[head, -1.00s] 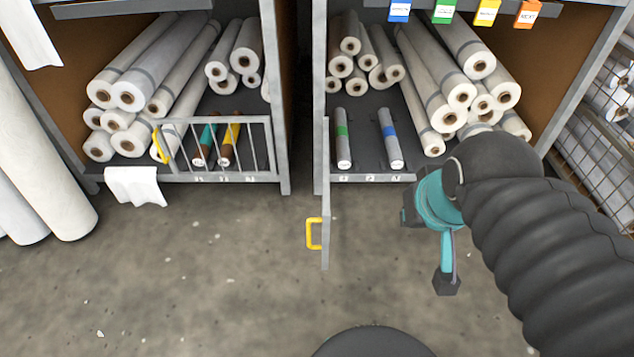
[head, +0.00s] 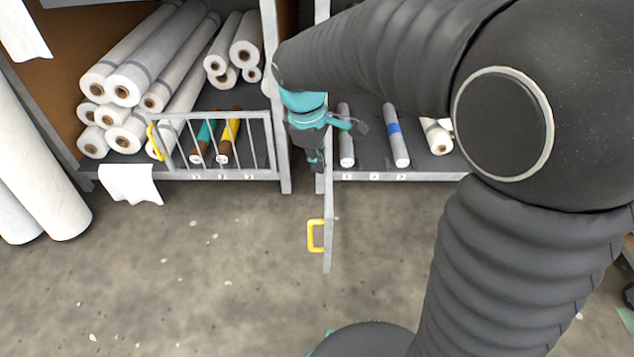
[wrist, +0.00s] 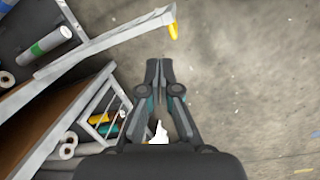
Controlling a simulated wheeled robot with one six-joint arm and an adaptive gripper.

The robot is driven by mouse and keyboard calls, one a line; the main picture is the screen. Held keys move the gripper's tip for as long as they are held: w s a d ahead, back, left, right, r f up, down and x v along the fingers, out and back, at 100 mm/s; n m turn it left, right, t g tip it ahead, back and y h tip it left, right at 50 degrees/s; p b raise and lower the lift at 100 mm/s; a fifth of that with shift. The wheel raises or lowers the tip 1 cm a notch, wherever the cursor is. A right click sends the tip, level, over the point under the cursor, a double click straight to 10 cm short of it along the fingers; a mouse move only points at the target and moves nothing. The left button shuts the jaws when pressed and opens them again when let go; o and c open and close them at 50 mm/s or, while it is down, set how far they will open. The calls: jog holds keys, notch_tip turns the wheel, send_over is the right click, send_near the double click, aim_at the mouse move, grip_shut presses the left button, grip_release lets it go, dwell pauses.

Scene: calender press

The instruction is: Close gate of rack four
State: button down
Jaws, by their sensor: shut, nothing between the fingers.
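The open gate (head: 328,232) belongs to the right-hand rack and is swung straight out over the floor, seen nearly edge-on. Its yellow handle (head: 316,236) is at the outer end. In the wrist view the gate (wrist: 105,43) crosses the upper left, with the handle (wrist: 173,31) at its tip. No readable label confirms that this is rack four. My gripper (head: 316,165) is shut and empty, near the hinge end of the gate by the post between the racks. In the wrist view its fingertips (wrist: 159,65) are beside the gate; contact cannot be told.
The left rack's barred gate (head: 220,145) is shut, with a yellow handle (head: 155,142). Rolls with green and blue bands (head: 392,135) lie in the right rack. A white cloth (head: 130,184) hangs at the left.

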jog(key=w+a+f+n+h, duration=0.1)
jog(key=w+a+f+n, duration=0.25)
jog(key=a+f, duration=0.3)
jog(key=d+f+g+b, duration=0.1)
jog(key=d+f, duration=0.5)
jog(key=f, duration=0.4)
jog(key=shift+s+d+b, duration=0.35)
jog(key=shift+f+n, duration=0.1)
jog(key=shift+n, duration=0.15)
